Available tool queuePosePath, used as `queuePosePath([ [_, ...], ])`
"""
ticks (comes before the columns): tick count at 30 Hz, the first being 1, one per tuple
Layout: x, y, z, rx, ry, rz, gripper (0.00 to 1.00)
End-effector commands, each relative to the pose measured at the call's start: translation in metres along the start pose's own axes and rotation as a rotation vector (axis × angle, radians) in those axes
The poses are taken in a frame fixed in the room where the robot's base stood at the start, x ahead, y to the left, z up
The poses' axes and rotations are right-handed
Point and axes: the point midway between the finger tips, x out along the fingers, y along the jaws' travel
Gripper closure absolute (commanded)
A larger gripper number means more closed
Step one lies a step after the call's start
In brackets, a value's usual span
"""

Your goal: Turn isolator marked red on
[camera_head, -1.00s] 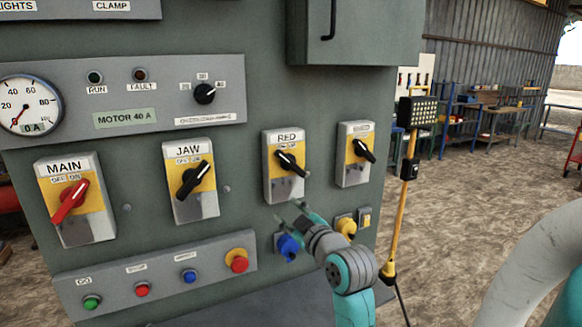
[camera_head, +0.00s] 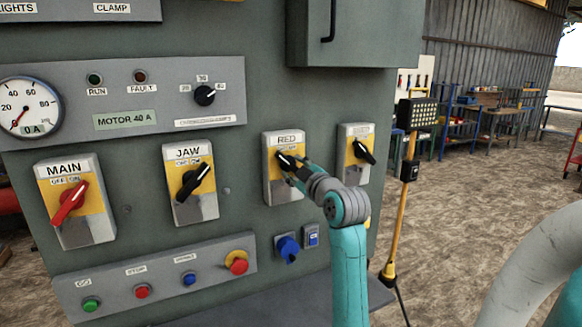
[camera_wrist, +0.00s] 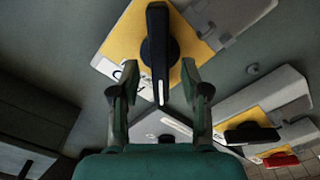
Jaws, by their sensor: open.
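The isolator labelled RED (camera_head: 283,190) is a grey box with a yellow plate on the cabinet front. Its black handle (camera_head: 285,160) slants from upper left to lower right in the head view. My gripper (camera_head: 297,170) is at this handle, coming from the lower right, and hides part of it. In the wrist view the black handle (camera_wrist: 158,50) stands upright in the picture on the yellow plate (camera_wrist: 125,42). My gripper (camera_wrist: 160,82) is open, one finger on each side of the handle's lower end, with gaps visible. The OFF/ON print is too small to read surely.
The MAIN isolator (camera_head: 92,225) with a red handle and the JAW isolator (camera_head: 195,207) are to the left. Another black-handled isolator (camera_head: 352,175) is close on the right. A blue socket (camera_head: 287,248) sits below. A cabinet box (camera_head: 355,45) juts out above.

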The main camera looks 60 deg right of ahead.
Motion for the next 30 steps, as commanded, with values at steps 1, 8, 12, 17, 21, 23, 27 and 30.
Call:
queuePosePath([
  [1, 0.007, -0.001, 0.0, 0.0, -0.001, -0.002, 0.54],
  [8, 0.025, 0.0, 0.0, 0.0, -0.001, 0.0, 0.54],
  [12, 0.028, 0.0, 0.001, 0.0, -0.001, 0.0, 0.54],
  [17, 0.028, 0.0, 0.001, 0.0, -0.001, 0.0, 0.54],
  [21, 0.027, 0.0, 0.001, 0.0, -0.001, 0.0, 0.84],
  [23, 0.027, 0.0, 0.001, 0.0, -0.001, 0.0, 0.99],
  [27, 0.027, 0.0, 0.001, 0.0, -0.001, 0.0, 1.0],
  [30, 0.027, 0.0, 0.001, 0.004, -0.001, 0.0, 1.0],
])
